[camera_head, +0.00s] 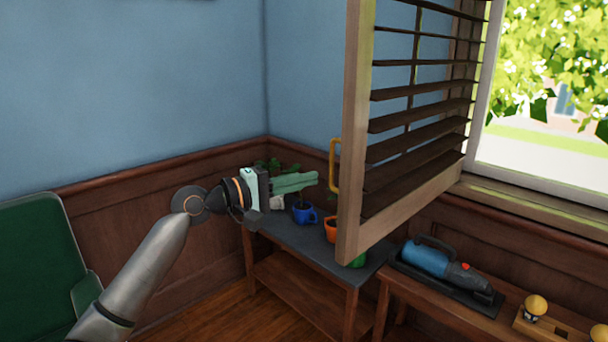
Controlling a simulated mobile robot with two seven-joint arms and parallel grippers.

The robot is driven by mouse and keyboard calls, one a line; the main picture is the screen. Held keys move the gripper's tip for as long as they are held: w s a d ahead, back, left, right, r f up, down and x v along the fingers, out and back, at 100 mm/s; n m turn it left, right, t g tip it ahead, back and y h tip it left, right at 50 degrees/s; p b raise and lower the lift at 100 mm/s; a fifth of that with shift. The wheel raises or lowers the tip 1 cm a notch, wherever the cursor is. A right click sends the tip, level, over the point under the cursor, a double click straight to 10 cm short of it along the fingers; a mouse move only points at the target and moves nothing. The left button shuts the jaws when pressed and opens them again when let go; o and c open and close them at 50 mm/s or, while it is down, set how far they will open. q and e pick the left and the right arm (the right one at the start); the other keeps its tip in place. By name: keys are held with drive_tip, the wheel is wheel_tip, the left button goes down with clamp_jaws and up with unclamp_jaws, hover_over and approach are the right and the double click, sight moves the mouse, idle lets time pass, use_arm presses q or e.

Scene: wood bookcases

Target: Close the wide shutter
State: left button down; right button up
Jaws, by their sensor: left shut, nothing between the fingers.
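The wide shutter (418,157) is a wood frame with dark slats, swung open into the room on the left of the bright window (545,125). A yellow handle (333,165) sits on the free vertical edge of its frame. My left gripper (316,178) is shut and empty. Its green fingers point right, and the tips appear just left of the handle in the picture. I cannot tell whether they touch it. My right gripper is not in view.
Below the shutter a dark-topped table (290,238) holds a blue pot (305,215) and an orange pot (330,228). A lower bench at right holds a blue handheld vacuum (440,268). A green chair (35,260) stands at left.

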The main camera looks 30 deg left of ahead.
sight(337, 189)
use_arm(q)
drive_tip(key=p+x, duration=0.1)
drive_tip(key=x, duration=0.7)
drive_tip(key=shift+f, duration=0.1)
drive_tip(key=shift+d, duration=0.1)
